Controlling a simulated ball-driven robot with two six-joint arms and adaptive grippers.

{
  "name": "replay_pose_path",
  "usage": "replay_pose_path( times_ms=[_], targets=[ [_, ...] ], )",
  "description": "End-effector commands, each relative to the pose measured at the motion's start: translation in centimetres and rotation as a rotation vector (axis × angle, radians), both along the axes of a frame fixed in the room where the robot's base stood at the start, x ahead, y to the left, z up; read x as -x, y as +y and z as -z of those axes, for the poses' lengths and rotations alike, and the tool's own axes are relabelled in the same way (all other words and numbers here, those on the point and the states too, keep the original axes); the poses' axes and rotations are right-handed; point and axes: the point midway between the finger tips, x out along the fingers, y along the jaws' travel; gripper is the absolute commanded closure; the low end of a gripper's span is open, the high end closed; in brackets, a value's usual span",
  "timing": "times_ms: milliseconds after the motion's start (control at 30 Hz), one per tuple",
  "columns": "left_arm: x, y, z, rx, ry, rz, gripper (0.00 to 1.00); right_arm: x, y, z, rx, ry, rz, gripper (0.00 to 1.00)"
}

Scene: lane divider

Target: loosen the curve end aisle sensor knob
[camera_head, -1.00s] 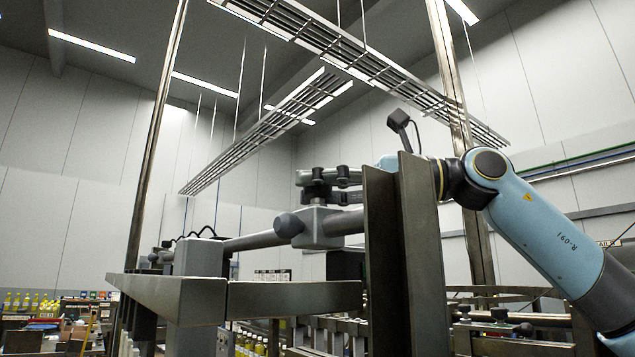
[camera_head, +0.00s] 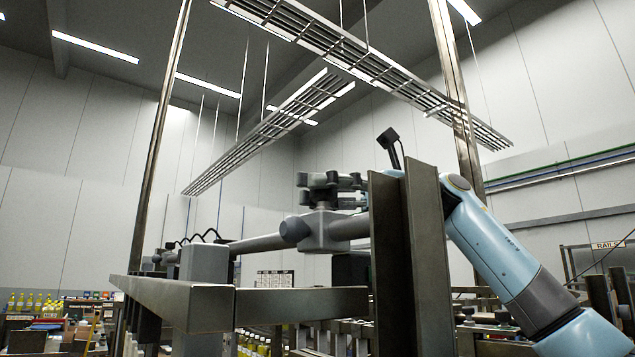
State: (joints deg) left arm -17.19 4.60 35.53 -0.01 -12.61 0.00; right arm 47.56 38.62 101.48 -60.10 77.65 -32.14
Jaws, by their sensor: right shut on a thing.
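My right gripper (camera_head: 320,190) is just above a grey clamp block (camera_head: 322,233) on a horizontal rod. Its dark fingers are shut on the sensor knob at the top of this clamp. The fingers hide most of the knob, so its turn cannot be read. A rounded grey end piece (camera_head: 295,229) sticks out at the clamp's left side. My right arm (camera_head: 497,253) comes in from the right, and a steel post hides part of it. My left gripper is not in view.
The broad steel post (camera_head: 428,265) stands close in front of the arm. A steel rail (camera_head: 300,304) runs below the clamp. A grey box (camera_head: 204,265) with cables sits left. Bottles (camera_head: 30,302) stand far left.

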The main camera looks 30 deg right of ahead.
Motion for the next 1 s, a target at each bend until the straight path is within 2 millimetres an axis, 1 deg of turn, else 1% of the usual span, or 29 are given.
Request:
replay_pose_path(
  times_ms=[33, 200, 500, 700, 1000],
  targets=[
    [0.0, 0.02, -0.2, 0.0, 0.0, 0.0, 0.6, -0.2, -0.07, -0.31, -0.007, 0.001, -0.036, 1.0],
    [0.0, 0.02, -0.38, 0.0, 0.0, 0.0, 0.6, -0.18, -0.08, -0.27, -0.006, 0.002, -0.166, 1.0],
    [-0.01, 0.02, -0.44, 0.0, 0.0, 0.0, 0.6, -0.13, -0.08, -0.17, -0.003, 0.003, -0.318, 1.0],
    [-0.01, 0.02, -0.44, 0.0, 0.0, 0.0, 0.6, -0.09, -0.11, -0.11, -0.002, 0.003, -0.361, 1.0],
    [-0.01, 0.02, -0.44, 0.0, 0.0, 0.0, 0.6, -0.08, -0.12, -0.09, -0.002, 0.004, -0.371, 1.0]
  ],
)
